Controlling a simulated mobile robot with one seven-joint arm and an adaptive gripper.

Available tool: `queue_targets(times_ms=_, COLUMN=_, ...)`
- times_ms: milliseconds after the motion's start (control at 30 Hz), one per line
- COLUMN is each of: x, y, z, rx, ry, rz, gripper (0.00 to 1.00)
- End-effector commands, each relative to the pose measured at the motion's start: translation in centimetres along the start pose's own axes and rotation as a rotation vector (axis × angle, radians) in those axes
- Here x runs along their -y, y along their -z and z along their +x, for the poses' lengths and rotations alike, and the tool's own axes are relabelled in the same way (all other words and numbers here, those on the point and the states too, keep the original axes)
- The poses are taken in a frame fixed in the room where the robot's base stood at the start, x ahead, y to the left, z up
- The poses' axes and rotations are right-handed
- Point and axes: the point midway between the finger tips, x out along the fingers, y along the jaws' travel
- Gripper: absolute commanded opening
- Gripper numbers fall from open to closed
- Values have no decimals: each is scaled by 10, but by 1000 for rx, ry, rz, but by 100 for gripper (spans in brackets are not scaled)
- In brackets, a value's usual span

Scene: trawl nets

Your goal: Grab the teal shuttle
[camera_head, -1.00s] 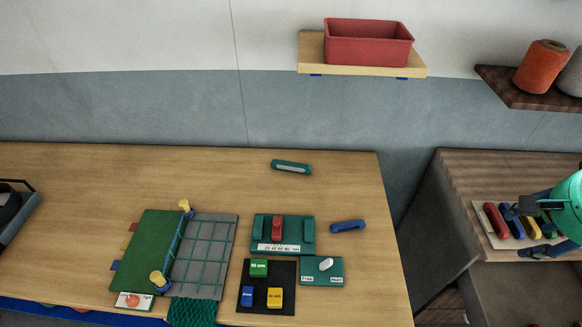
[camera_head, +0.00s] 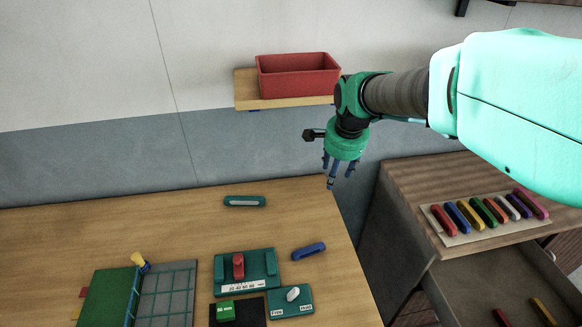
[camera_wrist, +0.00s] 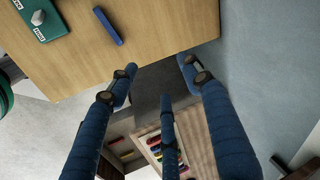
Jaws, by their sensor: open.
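The teal shuttle (camera_head: 245,201) lies on the wooden table, near its back edge, in the head view. It is a short teal bar with a pale strip along its middle. The wrist view does not show it. My gripper (camera_head: 338,174) hangs fingers down beyond the table's right back corner, above and to the right of the shuttle and well apart from it. In the wrist view, my gripper (camera_wrist: 158,66) has its blue fingers spread, with nothing between them.
A blue shuttle (camera_head: 309,251) lies near the table's right edge, beside teal boards (camera_head: 247,278). A shelf with a red bin (camera_head: 297,78) is on the wall above. A row of coloured shuttles (camera_head: 488,212) lies on the right cabinet. Table around the teal shuttle is clear.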

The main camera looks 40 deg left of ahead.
Motion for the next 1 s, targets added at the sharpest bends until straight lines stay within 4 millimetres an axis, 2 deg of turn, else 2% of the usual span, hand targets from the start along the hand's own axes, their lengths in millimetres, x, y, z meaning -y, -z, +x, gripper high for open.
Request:
queue_targets(times_ms=33, x=17, y=-12, z=14, rx=10, ry=-5, rz=4, gripper=49)
queue_targets(times_ms=100, x=37, y=-26, z=32, rx=21, ry=-9, rz=17, gripper=49)
queue_targets(times_ms=267, x=80, y=-63, z=72, rx=43, ry=-20, rz=49, gripper=49)
queue_targets(times_ms=400, x=114, y=-101, z=109, rx=61, ry=-31, rz=76, gripper=49)
queue_targets(times_ms=600, x=151, y=-155, z=156, rx=81, ry=-47, rz=111, gripper=49)
queue_targets(times_ms=800, x=178, y=-201, z=198, rx=94, ry=-68, rz=155, gripper=49)
queue_targets(times_ms=900, x=190, y=-214, z=215, rx=98, ry=-86, rz=195, gripper=49)
queue_targets(times_ms=1000, x=201, y=-218, z=228, rx=98, ry=-110, rz=250, gripper=49)
